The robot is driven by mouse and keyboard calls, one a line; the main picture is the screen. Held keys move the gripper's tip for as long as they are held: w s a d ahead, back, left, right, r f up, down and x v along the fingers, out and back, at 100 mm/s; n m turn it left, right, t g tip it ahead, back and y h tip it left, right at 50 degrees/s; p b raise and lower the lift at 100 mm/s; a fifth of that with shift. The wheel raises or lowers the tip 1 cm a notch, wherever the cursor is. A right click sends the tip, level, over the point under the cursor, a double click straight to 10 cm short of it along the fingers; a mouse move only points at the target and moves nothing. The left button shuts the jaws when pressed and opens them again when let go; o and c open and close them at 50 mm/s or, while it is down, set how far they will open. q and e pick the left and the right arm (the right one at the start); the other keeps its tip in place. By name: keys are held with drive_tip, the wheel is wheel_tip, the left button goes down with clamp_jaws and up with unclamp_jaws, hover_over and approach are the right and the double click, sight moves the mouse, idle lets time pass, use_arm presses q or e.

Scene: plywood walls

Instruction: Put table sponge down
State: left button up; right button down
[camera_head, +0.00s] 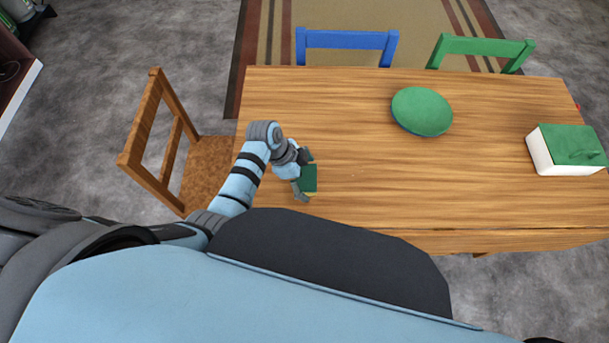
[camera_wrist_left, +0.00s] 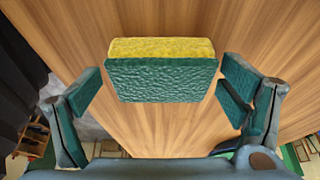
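The table sponge (camera_head: 309,179) is a small block with a dark green face and a yellow layer; both layers show clearly in the left wrist view (camera_wrist_left: 160,80). It is at the near left part of the wooden table (camera_head: 350,170). My left gripper (camera_head: 304,174) is around the sponge, with one finger on either side. In the left wrist view the fingers (camera_wrist_left: 160,92) are spread wide, with narrow gaps to the sponge's ends. The sponge seems to rest on the tabletop, though its underside is hidden. My right gripper is not in view.
Chairs stand at the left (camera_head: 160,140) and far side (camera_head: 346,40). The table's middle is clear.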

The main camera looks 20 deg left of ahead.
use_arm(q)
drive_tip(key=shift+r, duration=0.3)
drive_tip(key=p+v, duration=0.3)
drive_tip(key=v, duration=0.8)
drive_tip(key=shift+a+r, duration=0.3)
